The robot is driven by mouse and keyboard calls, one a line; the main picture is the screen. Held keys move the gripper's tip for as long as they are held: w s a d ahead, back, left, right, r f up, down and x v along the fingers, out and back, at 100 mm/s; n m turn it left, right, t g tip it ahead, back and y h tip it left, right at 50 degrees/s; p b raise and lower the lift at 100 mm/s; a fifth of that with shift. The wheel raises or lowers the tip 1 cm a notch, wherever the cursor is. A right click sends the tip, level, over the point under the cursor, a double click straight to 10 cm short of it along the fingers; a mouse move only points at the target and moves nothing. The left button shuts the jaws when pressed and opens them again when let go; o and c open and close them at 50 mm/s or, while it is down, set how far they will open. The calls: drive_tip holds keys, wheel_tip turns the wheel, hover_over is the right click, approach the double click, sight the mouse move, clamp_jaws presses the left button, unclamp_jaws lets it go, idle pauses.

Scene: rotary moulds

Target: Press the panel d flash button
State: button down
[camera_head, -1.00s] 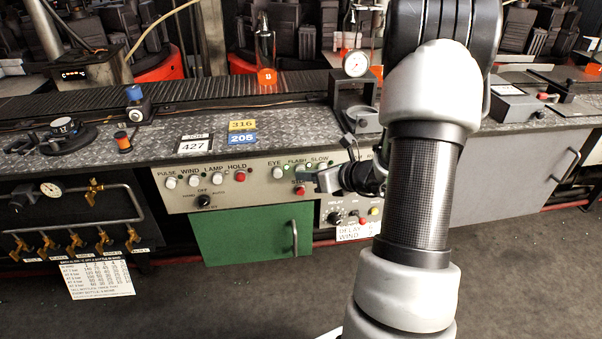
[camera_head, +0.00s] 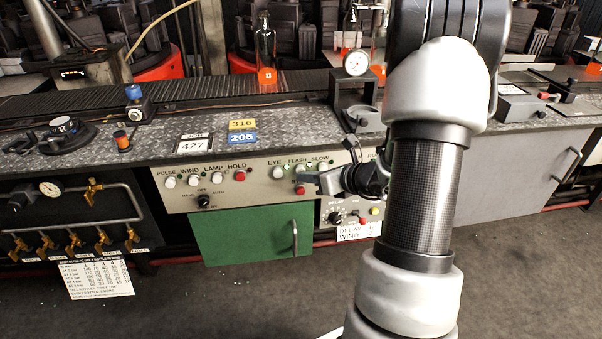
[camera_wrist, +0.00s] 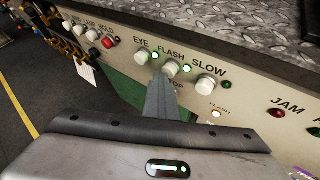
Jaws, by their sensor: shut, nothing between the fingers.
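The FLASH button (camera_wrist: 170,69) is a white round button under the word FLASH on the cream panel, between the EYE button (camera_wrist: 141,57) and the SLOW button (camera_wrist: 205,83). In the head view my gripper (camera_head: 306,177) points left at the same button group, above the red stop button (camera_head: 300,190). No panel letter is readable.
A tread-plate ledge (camera_head: 280,143) overhangs the panel. Left are the PULSE, WIND, LAMP and HOLD buttons (camera_head: 240,176). A green cupboard door (camera_head: 250,235) is below. A dial gauge stand (camera_head: 356,64) stands above my gripper. The floor in front is clear.

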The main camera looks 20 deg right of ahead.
drive_tip(key=shift+s+a+b, duration=0.1)
drive_tip(key=shift+s+a, duration=0.15)
drive_tip(key=shift+s, duration=0.6)
drive_tip(key=shift+s+a+b, duration=0.1)
drive_tip(key=shift+s+a, duration=0.15)
drive_tip(key=shift+s, duration=0.55)
drive_tip(key=shift+s+a+b, duration=0.1)
drive_tip(key=shift+s+a, duration=0.15)
drive_tip(key=shift+s, duration=0.6)
